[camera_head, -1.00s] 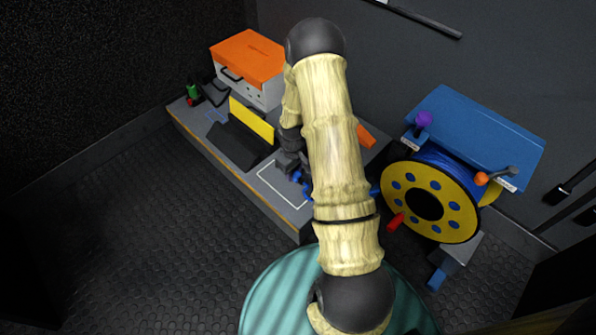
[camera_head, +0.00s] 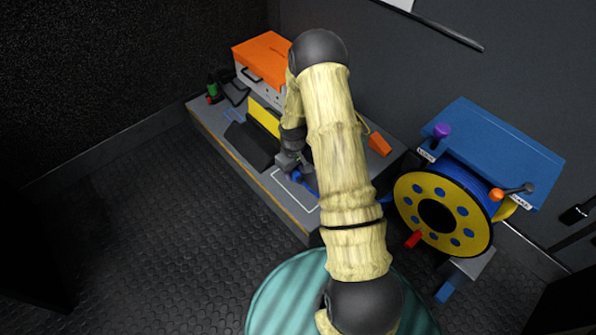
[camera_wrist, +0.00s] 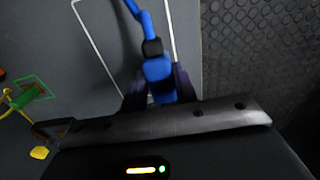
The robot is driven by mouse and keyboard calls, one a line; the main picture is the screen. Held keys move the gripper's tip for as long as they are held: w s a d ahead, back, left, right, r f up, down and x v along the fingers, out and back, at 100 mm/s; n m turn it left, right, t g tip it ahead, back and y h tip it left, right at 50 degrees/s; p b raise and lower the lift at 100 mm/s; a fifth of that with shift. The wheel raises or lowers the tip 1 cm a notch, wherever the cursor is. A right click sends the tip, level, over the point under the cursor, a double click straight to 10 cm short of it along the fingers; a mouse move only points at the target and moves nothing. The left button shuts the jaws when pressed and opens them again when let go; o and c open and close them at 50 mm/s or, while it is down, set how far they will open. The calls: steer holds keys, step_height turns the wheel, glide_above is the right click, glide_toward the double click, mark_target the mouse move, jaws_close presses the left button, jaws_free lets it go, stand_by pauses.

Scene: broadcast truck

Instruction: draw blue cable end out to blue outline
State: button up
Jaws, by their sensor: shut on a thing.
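The blue cable end (camera_wrist: 158,75), a blue plug with a black collar, sits between my gripper's fingers in the wrist view. My gripper (camera_head: 288,168) is shut on it, low over the grey bench. The blue cable (camera_head: 306,183) trails from it toward the reel on the right, partly hidden by my arm. In the wrist view the cable crosses a white outline (camera_wrist: 98,48). The blue outline (camera_head: 234,115) is on the bench at the far left, beyond the black sloped block. It does not show in the wrist view.
A white outline (camera_head: 277,178) marks the bench near my gripper. A black block (camera_head: 250,146) with a yellow panel (camera_head: 264,116) and an orange-topped case (camera_head: 262,58) stand left and behind. The yellow-faced reel (camera_head: 409,212) stands right. A green outline (camera_wrist: 45,90) shows in the wrist view.

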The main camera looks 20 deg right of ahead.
steer(key=shift+w+a, duration=0.35)
steer(key=shift+a, duration=0.05)
steer(key=w+a, duration=0.3)
steer(key=w, duration=0.5)
steer(key=shift+w, duration=0.2)
stand_by(1.2)
steer(key=shift+w+a+b, duration=0.5)
steer(key=shift+w, duration=0.9)
steer(key=shift+w+a+b, duration=0.55)
steer(key=shift+w, duration=0.85)
steer(key=shift+w+a+b, duration=0.5)
steer(key=shift+w, duration=0.9)
